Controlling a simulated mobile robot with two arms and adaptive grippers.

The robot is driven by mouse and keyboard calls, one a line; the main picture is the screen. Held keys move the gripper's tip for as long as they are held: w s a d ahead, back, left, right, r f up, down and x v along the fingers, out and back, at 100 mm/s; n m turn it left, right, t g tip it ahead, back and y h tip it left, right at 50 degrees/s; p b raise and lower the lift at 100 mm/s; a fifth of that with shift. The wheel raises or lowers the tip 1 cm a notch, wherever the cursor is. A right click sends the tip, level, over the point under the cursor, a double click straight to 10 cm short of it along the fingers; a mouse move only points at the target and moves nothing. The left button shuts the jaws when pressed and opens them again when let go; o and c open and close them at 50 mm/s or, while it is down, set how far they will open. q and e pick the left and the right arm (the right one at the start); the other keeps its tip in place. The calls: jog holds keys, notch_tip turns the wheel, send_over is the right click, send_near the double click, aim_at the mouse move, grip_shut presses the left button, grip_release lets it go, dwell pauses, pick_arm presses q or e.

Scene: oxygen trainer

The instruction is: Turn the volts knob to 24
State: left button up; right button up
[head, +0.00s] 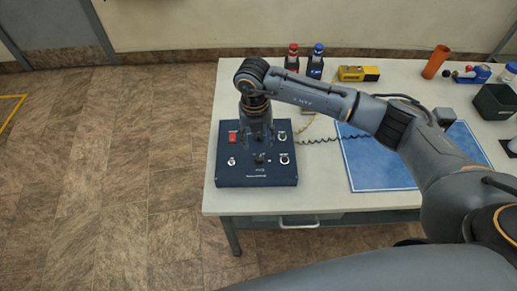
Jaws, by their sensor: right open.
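A dark blue control panel (256,181) lies at the left end of the white table. A dark knob (261,158) sits near its front middle, and small pale round controls (284,159) line its right side. The labels are too small to read, so I cannot tell for sure which is the volts knob or where it points. My right gripper (262,147) points down over the middle of the panel, open, just behind the dark knob. I cannot tell whether it touches anything. The gripper and wrist hide the panel's back middle. My left gripper is not in view.
A coiled black cable runs right toward a blue mat (372,176). Red-capped and blue-capped bottles (315,65), a yellow device (358,73) and an orange tube (436,62) stand at the back. My right arm spans the table.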

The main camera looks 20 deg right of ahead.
jog(key=shift+a+r, duration=0.1)
jog(key=shift+r, duration=2.2)
jog(key=shift+f, duration=0.1)
